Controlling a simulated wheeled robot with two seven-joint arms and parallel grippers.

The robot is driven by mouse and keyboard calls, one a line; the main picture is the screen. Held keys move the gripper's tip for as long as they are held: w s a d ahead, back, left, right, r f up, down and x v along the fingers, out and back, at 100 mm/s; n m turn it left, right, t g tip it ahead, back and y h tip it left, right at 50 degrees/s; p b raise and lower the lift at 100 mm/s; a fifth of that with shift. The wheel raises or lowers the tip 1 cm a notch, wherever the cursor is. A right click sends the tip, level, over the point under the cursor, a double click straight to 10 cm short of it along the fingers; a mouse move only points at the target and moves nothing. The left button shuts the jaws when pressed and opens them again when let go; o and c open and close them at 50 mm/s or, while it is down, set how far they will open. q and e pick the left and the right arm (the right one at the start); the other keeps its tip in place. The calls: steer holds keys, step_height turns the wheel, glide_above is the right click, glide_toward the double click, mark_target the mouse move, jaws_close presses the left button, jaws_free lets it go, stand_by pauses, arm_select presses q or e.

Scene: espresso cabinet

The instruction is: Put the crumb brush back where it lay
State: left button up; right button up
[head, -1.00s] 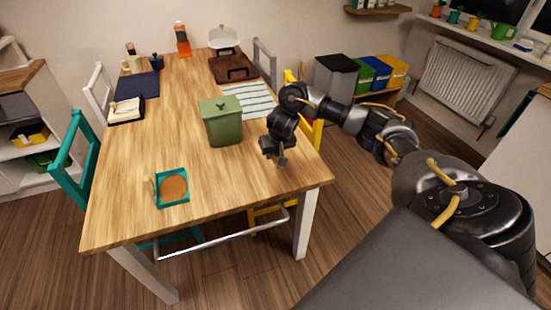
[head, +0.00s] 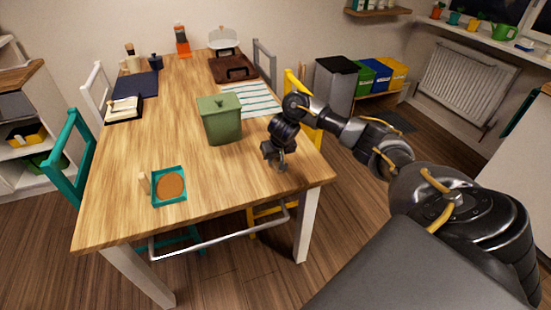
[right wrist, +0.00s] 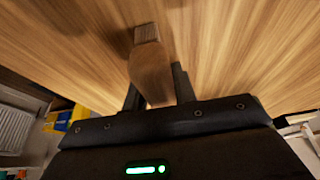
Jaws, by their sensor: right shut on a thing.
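My right gripper (head: 277,161) is low over the near right part of the wooden table (head: 250,180), to the right of the green lidded bin. In the right wrist view my right gripper (right wrist: 158,92) is shut on a brown wooden piece, which I take to be the crumb brush (right wrist: 150,65). The brush's far end is close to the tabletop; I cannot tell whether it touches. In the head view the brush is mostly hidden by the gripper. My left gripper is not in view.
The green bin (head: 219,121) stands left of the gripper, with a striped cloth (head: 250,101) behind. The table between tray and gripper is clear.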

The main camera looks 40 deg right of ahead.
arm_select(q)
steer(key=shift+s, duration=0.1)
arm_select(e)
steer(key=shift+f, duration=0.1)
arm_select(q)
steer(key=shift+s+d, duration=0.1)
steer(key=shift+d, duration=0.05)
arm_select(e)
steer(key=o, duration=0.9)
steer(key=p+v, duration=0.7)
steer(key=v, duration=0.4)
steer(key=shift+r+p, duration=0.3)
steer(key=shift+r, duration=0.05)
steer(key=shift+s+a+r, duration=0.1)
steer(key=shift+s+r, duration=0.1)
steer(key=shift+r, duration=0.05)
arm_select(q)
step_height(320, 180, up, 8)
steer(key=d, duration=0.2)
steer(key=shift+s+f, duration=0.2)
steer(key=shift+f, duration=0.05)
arm_select(e)
steer(key=shift+a+f, duration=0.1)
